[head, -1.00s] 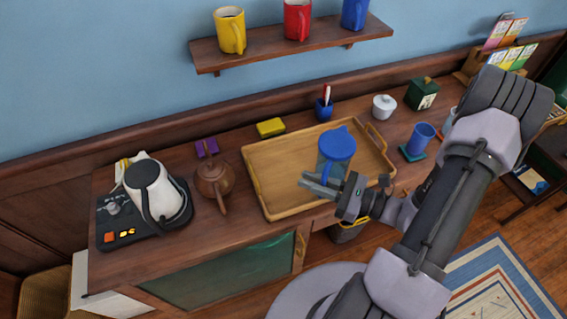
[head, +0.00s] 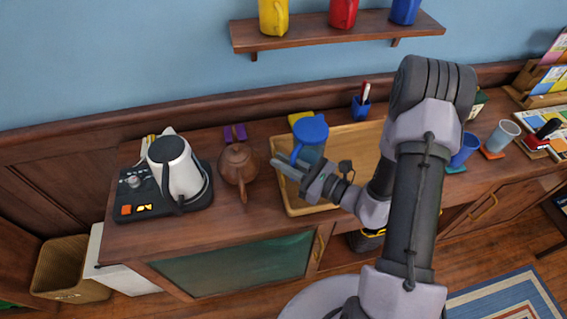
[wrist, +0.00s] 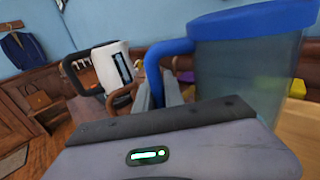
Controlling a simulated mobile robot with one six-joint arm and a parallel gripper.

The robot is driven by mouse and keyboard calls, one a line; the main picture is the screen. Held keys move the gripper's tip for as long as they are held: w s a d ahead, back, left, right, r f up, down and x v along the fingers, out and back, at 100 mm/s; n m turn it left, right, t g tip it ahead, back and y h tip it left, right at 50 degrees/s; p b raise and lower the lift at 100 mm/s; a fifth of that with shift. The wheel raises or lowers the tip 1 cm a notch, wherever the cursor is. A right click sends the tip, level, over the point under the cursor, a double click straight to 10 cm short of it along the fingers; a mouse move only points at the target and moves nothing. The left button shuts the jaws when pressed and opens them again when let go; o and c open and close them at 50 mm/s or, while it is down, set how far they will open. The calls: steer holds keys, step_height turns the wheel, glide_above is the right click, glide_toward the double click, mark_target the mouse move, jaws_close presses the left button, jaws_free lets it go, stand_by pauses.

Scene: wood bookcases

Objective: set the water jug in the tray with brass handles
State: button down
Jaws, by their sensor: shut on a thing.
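The water jug has a blue lid (head: 311,129) and a clear grey-blue body (wrist: 262,75). It stands upright in the head view, over the left part of the wooden tray (head: 345,143); I cannot tell whether its base touches the tray floor.
A brown teapot (head: 238,165) stands close left of the tray. Further left is a white kettle (head: 178,168) on a black base. A yellow sponge (head: 299,117) and a blue pen cup (head: 361,107) sit behind the tray. A mug shelf (head: 330,30) hangs above.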

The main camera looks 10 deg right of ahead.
steer(key=shift+f, duration=0.15)
steer(key=c, duration=1.4)
jaws_free()
steer(key=shift+c, duration=0.2)
